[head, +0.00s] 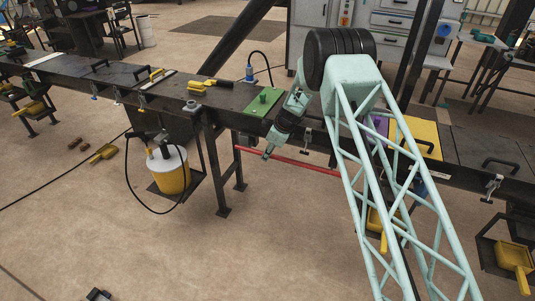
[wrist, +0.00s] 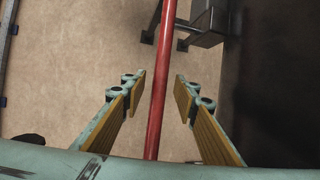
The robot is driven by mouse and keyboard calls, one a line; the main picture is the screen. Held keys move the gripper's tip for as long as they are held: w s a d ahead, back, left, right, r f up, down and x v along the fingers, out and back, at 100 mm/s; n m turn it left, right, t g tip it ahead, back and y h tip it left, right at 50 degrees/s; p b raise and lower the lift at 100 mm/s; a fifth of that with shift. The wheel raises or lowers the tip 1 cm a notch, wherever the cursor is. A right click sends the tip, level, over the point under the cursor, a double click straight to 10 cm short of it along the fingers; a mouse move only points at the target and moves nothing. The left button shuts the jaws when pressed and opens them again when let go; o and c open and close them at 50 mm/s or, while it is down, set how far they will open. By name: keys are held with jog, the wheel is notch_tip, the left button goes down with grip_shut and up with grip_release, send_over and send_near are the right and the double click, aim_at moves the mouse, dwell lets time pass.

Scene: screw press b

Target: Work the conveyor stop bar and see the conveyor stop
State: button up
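The conveyor stop bar is a thin red bar. It runs below the front edge of the dark conveyor table in the head view (head: 308,166), and the part to its right passes behind my arm. In the wrist view the red bar (wrist: 157,95) runs lengthwise through the picture, between my two fingers. My gripper (wrist: 159,82) is open, with a clear gap on each side of the bar. In the head view my gripper (head: 267,155) points down at the left part of the bar. Whether it touches the bar cannot be told.
The long dark table (head: 165,84) carries a green plate (head: 263,103), a yellow-handled brush (head: 203,84) and a yellow panel (head: 418,138). A white and yellow bucket (head: 168,172) with a looping hose stands at left. A table leg (head: 214,165) is near the bar's left end. The front floor is mostly clear.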

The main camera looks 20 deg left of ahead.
grip_shut()
jog(key=s, duration=0.3)
jog(key=shift+s+f, duration=0.1)
jog(key=shift+s, duration=0.15)
dwell(0.3)
grip_release()
jog(key=shift+r, duration=0.2)
